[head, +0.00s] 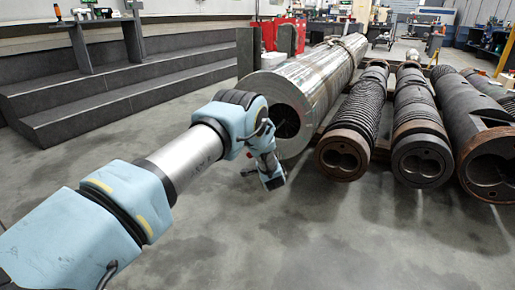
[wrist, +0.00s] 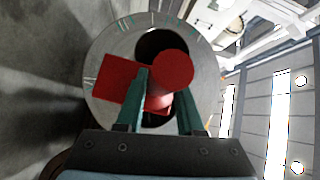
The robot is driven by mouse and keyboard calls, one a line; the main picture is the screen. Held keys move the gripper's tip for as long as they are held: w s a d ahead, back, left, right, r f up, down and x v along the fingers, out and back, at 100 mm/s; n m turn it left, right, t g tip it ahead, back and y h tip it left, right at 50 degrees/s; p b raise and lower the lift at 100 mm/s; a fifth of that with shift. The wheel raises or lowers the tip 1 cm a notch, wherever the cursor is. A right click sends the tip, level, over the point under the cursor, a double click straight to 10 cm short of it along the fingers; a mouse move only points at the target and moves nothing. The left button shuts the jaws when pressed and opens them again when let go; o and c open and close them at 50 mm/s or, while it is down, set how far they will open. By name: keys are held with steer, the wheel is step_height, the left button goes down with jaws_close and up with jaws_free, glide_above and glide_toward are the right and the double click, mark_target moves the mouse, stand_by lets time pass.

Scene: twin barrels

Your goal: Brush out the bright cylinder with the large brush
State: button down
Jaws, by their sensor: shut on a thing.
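The bright cylinder (head: 322,72) is a long, shiny metal barrel lying with its open end towards me. Its end face (wrist: 104,68) fills the middle of the wrist view, with the dark bore (wrist: 152,45) in it. My gripper (wrist: 160,88) has dark green fingers shut on a red thing, seemingly the large brush (wrist: 174,70). It shows as a red block and a round red end, which overlaps the lower part of the bore. No bristles show. In the head view my gripper (head: 270,178) is in front of the barrel's end, and the brush cannot be made out.
Several dark, rusty barrels and screws (head: 420,140) lie side by side to the right of the bright cylinder. Grey steps (head: 120,90) stand at the left. A red cabinet (head: 283,33) is behind. The front floor (head: 330,235) is clear.

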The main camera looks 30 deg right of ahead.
steer(key=shift+r, duration=0.1)
steer(key=shift+s+a+r+p, duration=0.1)
steer(key=shift+s+a+p, duration=0.2)
steer(key=shift+a+p, duration=0.3)
steer(key=shift+s+a+p, duration=0.7)
steer(key=shift+a+p, duration=0.25)
steer(key=shift+a, duration=0.05)
steer(key=shift+r, duration=0.1)
